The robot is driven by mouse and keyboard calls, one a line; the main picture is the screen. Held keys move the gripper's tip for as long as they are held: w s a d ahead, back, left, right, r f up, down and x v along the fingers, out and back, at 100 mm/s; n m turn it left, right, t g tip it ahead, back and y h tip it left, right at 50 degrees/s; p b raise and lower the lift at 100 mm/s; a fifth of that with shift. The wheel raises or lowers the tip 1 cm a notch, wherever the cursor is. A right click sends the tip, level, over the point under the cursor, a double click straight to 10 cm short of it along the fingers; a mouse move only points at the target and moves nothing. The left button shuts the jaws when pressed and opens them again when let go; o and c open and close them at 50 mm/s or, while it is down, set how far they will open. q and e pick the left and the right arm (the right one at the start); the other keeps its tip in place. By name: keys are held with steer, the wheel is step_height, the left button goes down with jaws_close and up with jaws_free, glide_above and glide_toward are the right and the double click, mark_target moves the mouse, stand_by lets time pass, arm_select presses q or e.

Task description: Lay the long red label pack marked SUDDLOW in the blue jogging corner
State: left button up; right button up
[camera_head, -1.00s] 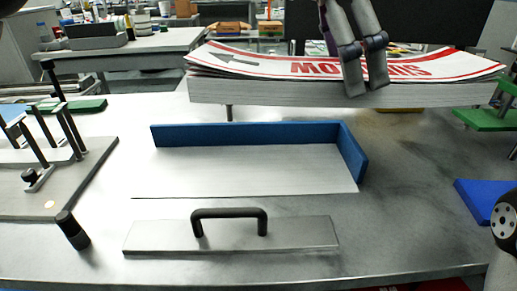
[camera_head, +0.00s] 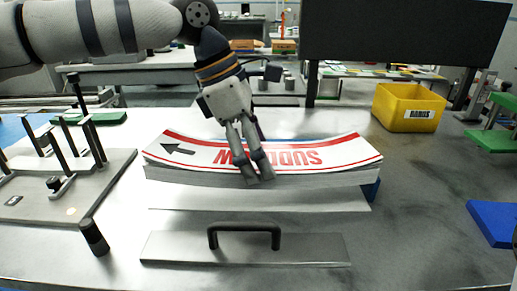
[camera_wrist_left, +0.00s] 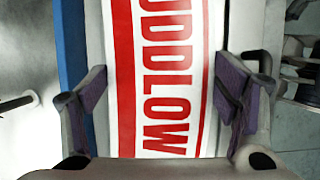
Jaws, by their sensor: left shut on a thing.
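The long label pack (camera_head: 200,152), white and red with SUDDLOW and an arrow on its curved top, is gripped near its middle by my left gripper (camera_head: 254,180). In the left wrist view, the pack (camera_wrist_left: 160,75) runs between the two fingers (camera_wrist_left: 165,100). The pack hangs over the blue jogging corner (camera_head: 371,192) and hides most of it. Only a bit of the right wall shows below the pack's right end. A blue wall (camera_wrist_left: 72,50) runs beside the pack in the wrist view. Any gap beneath the pack is hard to judge. My right gripper is out of view.
A flat grey bar with a black handle (camera_head: 244,228) lies in front. A plate with black posts (camera_head: 60,190) stands at left. A yellow bin (camera_head: 408,105) stands back right, a blue block (camera_head: 492,222) at right. The bench between pack and blue block is clear.

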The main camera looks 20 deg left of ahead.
arm_select(q)
steer(key=shift+f, duration=0.4)
steer(key=o, duration=1.7)
steer(key=v, duration=1.3)
steer(key=shift+d+r, duration=0.1)
steer(key=shift+d, duration=0.2)
